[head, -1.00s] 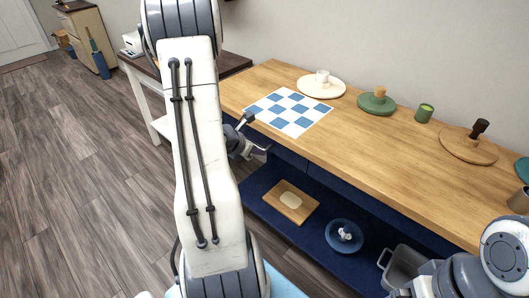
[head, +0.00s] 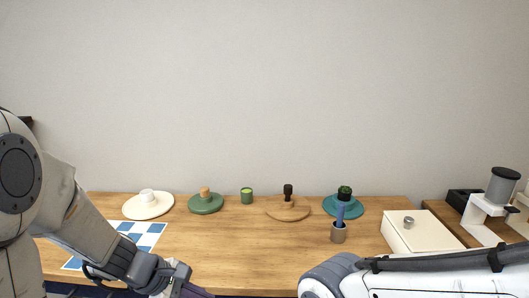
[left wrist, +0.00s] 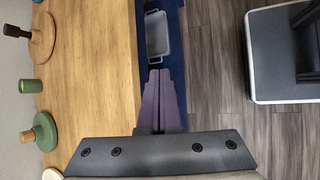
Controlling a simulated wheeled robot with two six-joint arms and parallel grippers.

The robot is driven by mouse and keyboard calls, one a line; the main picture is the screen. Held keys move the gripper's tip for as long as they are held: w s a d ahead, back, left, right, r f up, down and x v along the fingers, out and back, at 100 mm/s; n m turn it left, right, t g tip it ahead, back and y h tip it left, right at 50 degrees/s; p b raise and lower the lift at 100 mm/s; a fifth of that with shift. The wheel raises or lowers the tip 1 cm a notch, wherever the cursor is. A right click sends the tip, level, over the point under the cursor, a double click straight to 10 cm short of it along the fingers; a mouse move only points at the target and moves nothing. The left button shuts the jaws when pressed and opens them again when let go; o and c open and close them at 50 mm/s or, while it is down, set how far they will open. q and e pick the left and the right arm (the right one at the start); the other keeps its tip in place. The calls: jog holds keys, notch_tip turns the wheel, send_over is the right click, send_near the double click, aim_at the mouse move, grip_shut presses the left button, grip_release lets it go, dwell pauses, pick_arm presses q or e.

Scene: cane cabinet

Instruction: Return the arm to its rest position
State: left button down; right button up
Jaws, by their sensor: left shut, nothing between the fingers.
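My left arm comes in from the left in the head view. Its gripper (head: 186,289) is at the bottom edge, in front of the wooden counter (head: 230,262), and partly cut off. In the left wrist view my left gripper (left wrist: 164,73) has its purple fingers together with nothing between them. It is over the counter's front edge, above the dark blue lower shelf (left wrist: 177,105). My right arm's white link lies across the bottom right of the head view; its gripper is out of frame.
Along the counter stand a white lid (head: 148,206), a green lid (head: 205,204), a green cup (head: 246,196), a wooden lid (head: 288,210), a teal lid (head: 358,205), a utensil cup (head: 338,234) and a white box (head: 424,234). A grey bin (left wrist: 157,34) is on the shelf.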

pick_arm(q)
jog(key=s+d+r+m+g+y+p, duration=0.1)
jog(key=s+d+r+m+y, duration=0.1)
jog(key=s+m, duration=0.7)
jog(key=s+d+r+m+g+y+p, duration=0.2)
jog(key=s+d+r+m, duration=0.3)
jog(key=m, duration=1)
jog(key=s+d+y, duration=0.1)
jog(key=s+d, duration=0.1)
jog(key=s, duration=0.2)
jog(key=shift+s+d+r+g+y, duration=0.2)
jog(key=shift+s+r+g+y, duration=0.05)
jog(key=shift+s+g+y, duration=0.05)
